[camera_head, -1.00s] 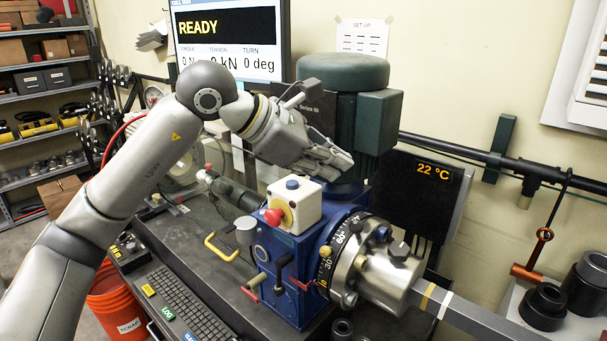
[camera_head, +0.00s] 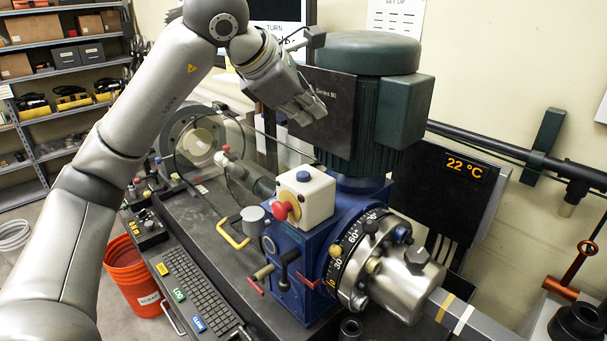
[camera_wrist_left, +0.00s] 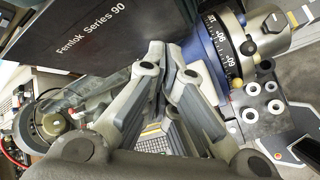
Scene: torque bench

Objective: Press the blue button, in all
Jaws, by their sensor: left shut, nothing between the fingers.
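A small blue button (camera_head: 303,176) sits on top of a white control box (camera_head: 312,200), which is mounted on a blue machine housing. A red mushroom knob (camera_head: 280,210) on a yellow plate is on the box's front side. My left gripper (camera_head: 316,112) is shut and empty, in the air above and behind the box, in front of a dark panel. It is clear of the button. In the left wrist view the gripper's finger links (camera_wrist_left: 170,85) fill the middle; I cannot make out the blue button there. My right gripper is not in view.
A green motor (camera_head: 372,100) rises close to the right of my left gripper. The dark panel (camera_head: 330,90) stands behind it. A graduated ring (camera_head: 355,245) and chuck are at right. A keyboard (camera_head: 195,285) with yellow, green and blue keys lies front left, by an orange bucket (camera_head: 130,270).

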